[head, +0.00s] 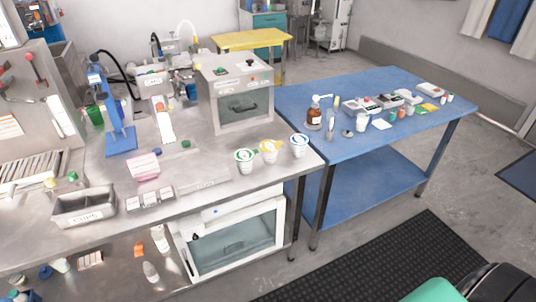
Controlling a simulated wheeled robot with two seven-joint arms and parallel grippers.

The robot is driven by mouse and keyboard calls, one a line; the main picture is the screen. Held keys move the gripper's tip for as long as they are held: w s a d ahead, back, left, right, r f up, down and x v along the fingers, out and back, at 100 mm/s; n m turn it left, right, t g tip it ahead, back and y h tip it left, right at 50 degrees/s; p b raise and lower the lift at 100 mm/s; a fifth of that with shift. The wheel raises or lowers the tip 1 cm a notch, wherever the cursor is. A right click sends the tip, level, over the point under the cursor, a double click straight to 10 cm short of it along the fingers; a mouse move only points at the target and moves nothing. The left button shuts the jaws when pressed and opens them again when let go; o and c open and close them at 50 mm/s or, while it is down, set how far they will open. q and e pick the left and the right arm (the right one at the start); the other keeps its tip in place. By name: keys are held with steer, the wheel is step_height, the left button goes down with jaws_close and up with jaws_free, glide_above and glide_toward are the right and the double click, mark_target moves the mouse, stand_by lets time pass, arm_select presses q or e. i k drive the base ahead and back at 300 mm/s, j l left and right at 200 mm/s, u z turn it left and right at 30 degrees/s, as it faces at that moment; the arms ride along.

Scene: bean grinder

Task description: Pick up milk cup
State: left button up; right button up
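Three white cups stand upright in a row near the right end of the steel counter. The left cup (245,167) has a green ring on its top, the middle cup (270,157) a yellow one, and the right cup (299,152) a blue one. Their labels are too small to read, so I cannot tell which is the milk cup. They stand apart from one another. Neither of my grippers shows in the head view.
A boxy grey machine (236,112) stands behind the cups. A metal bin marked CUPS (96,218) sits at the counter's front left. A blue table (299,100) with bottles and small items stands at right. Dark floor matting (400,260) lies in front.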

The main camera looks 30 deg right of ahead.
mark_target(269, 159)
steer(key=i, duration=0.5)
steer(key=i+z, duration=0.15)
steer(key=z, duration=0.2)
steer(key=i+j+z, duration=0.1)
steer(key=z, duration=0.25)
steer(key=i+j+z, duration=0.15)
steer(key=z, duration=0.2)
steer(key=i, duration=0.05)
